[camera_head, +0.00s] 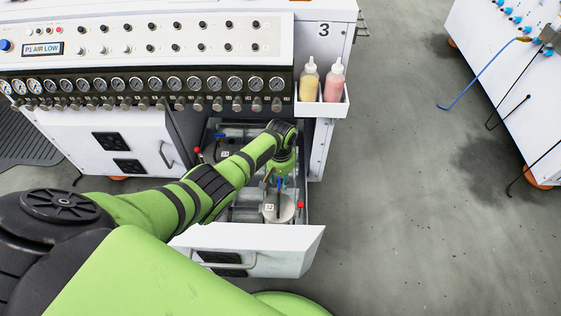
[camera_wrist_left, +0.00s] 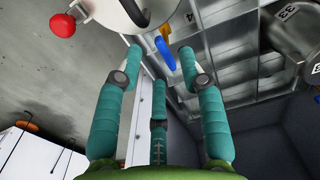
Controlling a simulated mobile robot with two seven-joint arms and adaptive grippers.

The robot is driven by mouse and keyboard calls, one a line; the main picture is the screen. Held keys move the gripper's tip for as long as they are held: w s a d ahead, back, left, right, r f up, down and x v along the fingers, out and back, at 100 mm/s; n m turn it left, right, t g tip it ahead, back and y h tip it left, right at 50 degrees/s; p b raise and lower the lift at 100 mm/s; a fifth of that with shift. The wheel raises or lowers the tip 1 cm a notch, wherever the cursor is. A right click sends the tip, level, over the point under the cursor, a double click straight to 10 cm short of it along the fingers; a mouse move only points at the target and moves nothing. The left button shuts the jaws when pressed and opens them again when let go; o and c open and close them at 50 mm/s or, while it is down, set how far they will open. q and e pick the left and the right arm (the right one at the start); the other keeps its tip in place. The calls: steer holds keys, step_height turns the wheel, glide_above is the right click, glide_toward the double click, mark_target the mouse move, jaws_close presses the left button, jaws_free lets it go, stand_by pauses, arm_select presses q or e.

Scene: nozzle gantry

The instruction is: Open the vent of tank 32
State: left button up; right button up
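Tank 32 (camera_head: 270,213) stands in the pulled-out drawer (camera_head: 285,236), its number label facing up. A red ball knob (camera_head: 300,205) is on its right side; the knob also shows in the left wrist view (camera_wrist_left: 62,24). A blue lever (camera_wrist_left: 165,52) shows below the pale tank (camera_wrist_left: 110,12) in the wrist view. My left gripper (camera_head: 277,184) is just above and behind tank 32, pointing down. In the wrist view its teal fingers (camera_wrist_left: 159,62) are spread, with the blue lever near the right fingertip; contact cannot be told. The right gripper is out of view.
A tank labelled 33 (camera_wrist_left: 290,30) is close by in the wrist view. The cabinet (camera_head: 240,35) with a row of gauges stands behind the drawer. Two bottles sit in a side holder (camera_head: 322,109). Open floor (camera_head: 420,220) lies to the right.

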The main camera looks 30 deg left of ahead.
arm_select(q)
step_height(320, 180, up, 9)
steer(key=shift+r, duration=0.15)
stand_by(0.7)
